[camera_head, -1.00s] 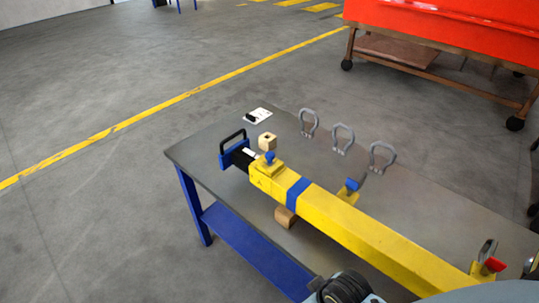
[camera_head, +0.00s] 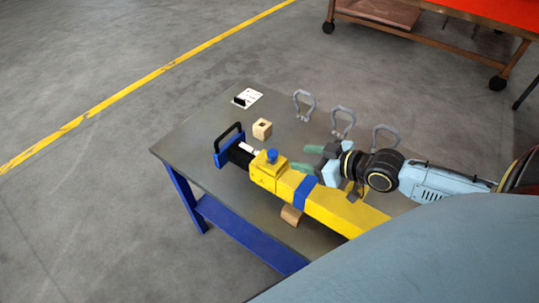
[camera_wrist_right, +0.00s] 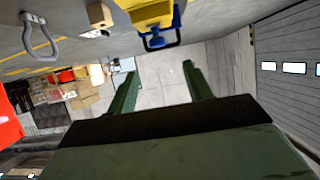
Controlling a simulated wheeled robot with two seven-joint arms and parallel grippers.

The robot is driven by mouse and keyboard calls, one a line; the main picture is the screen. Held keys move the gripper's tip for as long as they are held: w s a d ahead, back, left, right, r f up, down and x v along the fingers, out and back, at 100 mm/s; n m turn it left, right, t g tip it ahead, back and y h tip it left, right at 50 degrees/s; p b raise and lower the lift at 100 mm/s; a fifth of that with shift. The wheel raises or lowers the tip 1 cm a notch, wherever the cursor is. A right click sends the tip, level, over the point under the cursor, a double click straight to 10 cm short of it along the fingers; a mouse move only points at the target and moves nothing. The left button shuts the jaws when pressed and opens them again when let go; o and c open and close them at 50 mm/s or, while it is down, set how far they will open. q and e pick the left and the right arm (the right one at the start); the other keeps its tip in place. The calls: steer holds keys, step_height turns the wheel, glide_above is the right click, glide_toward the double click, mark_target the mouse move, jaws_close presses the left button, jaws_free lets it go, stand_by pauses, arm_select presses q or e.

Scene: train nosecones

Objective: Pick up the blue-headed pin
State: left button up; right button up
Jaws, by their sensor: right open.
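The blue-headed pin (camera_head: 272,155) stands in the top of the yellow bar (camera_head: 340,208) near its left end; only its blue head shows. My right gripper (camera_head: 308,158) is open and empty, above the bar and a little to the right of the pin, with its green fingers pointing left. In the right wrist view the same open gripper (camera_wrist_right: 158,78) has nothing between its fingers. My left gripper is not in view.
The bar lies on a grey table (camera_head: 200,145). Three grey shackles (camera_head: 343,122) stand behind the bar. A second wooden block (camera_head: 291,215) is in front.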

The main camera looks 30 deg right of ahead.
mark_target(275, 153)
steer(key=x, duration=0.6)
steer(key=shift+w+a+f, duration=0.1)
steer(key=shift+w+a, duration=0.05)
steer(key=shift+w, duration=0.1)
steer(key=shift+x, duration=2.8)
steer(key=shift+f, duration=0.2)
steer(key=shift+d, duration=0.2)
steer(key=c, duration=1)
